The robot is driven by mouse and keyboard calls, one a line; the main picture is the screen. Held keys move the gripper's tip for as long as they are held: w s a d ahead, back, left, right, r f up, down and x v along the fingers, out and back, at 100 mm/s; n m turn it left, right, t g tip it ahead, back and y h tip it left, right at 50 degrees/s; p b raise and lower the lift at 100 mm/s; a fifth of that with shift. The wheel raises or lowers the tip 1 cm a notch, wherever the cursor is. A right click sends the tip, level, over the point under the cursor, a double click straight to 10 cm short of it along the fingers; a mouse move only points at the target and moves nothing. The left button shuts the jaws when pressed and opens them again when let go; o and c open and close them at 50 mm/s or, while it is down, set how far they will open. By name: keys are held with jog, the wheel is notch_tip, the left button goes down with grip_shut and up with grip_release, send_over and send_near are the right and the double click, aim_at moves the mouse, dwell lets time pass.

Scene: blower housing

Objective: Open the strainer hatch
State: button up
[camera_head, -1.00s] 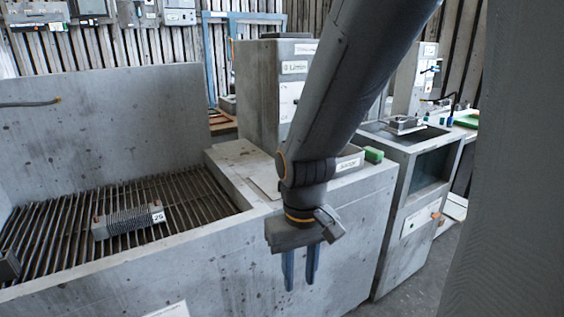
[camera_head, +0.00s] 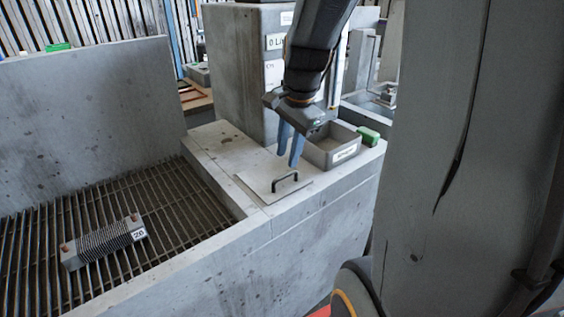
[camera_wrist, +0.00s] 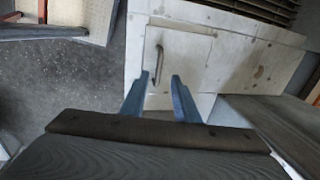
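The hatch is a flat pale square plate (camera_head: 262,190) on the concrete ledge beside the grate. It lies flat and looks shut. A dark bar handle (camera_head: 285,181) stands on it near its front right part. My gripper (camera_head: 288,160) hangs over the hatch with its two blue fingers pointing down, apart and empty, a little above and behind the handle as seen in the head view. In the wrist view the hatch (camera_wrist: 180,62) and its handle (camera_wrist: 158,65) lie beyond the fingertips (camera_wrist: 161,78), the handle nearer the left finger. I see no contact.
A grey bin (camera_head: 333,148) with a label stands right of the hatch, close to my gripper, with a green block (camera_head: 368,136) beside it. A tall concrete block (camera_head: 238,75) stands behind. A finned part (camera_head: 103,243) lies on the slatted grate (camera_head: 160,205) at left.

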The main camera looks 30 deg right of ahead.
send_over(285, 188)
jog(key=shift+d+f, duration=0.1)
jog(key=shift+f, duration=2.9)
grip_shut()
